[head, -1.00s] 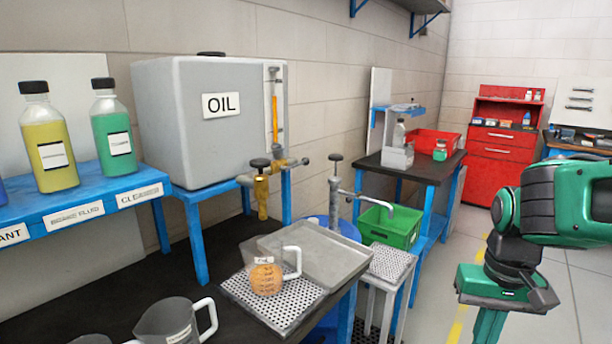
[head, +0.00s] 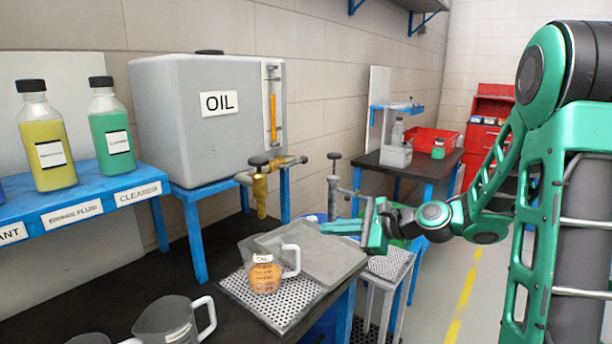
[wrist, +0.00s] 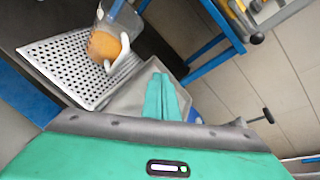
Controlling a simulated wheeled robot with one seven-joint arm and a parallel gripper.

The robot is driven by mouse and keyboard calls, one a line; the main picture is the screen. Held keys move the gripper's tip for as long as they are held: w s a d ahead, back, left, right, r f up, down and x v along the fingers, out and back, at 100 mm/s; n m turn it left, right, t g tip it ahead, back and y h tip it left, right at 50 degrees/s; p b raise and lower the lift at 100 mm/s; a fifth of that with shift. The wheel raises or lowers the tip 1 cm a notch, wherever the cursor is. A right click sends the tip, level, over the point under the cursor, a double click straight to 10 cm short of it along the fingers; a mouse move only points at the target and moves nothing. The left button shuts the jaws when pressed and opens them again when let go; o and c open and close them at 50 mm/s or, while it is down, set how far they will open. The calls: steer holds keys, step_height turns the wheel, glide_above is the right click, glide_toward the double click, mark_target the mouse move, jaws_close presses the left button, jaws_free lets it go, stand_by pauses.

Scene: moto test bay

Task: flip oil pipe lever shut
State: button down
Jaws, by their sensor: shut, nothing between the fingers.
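The brass oil pipe (head: 262,190) comes out at the right of the white OIL tank (head: 200,115), with a dark knob on top and a short lever end (head: 300,160) pointing right. My gripper (head: 324,228) is shut and empty, its green fingers to the right of and lower than the pipe, above the grey tray (head: 318,252). The fingers also show in the wrist view (wrist: 160,85). A measuring jug (head: 264,272) with orange-brown oil stands on the perforated plate under the spout. In the wrist view the pipe (wrist: 240,18) is partly cut off at the top.
A second grey tap (head: 334,180) stands just behind my gripper. Empty jugs (head: 172,320) are at the front left. Bottles (head: 45,140) stand on the blue shelf at left. A black-topped table with a red bin (head: 432,142) is behind.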

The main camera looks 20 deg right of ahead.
mark_target(294, 163)
steer(key=w+d+r+m+t+y, duration=0.1)
steer(key=w+d+r+m+t, duration=0.2)
steer(key=r+m, duration=0.3)
steer(key=shift+w+d+r+m+t+y, duration=0.2)
steer(key=shift+w+r+m+t+y, duration=0.15)
steer(key=shift+w+m+t, duration=0.55)
steer(key=w+a+r, duration=0.4)
steer(key=w+a, duration=0.2)
steer(key=w, duration=0.2)
steer(key=shift+w+a+r, duration=0.2)
steer(key=shift+w+a, duration=0.05)
steer(key=shift+w, duration=0.15)
steer(key=shift+a, duration=0.1)
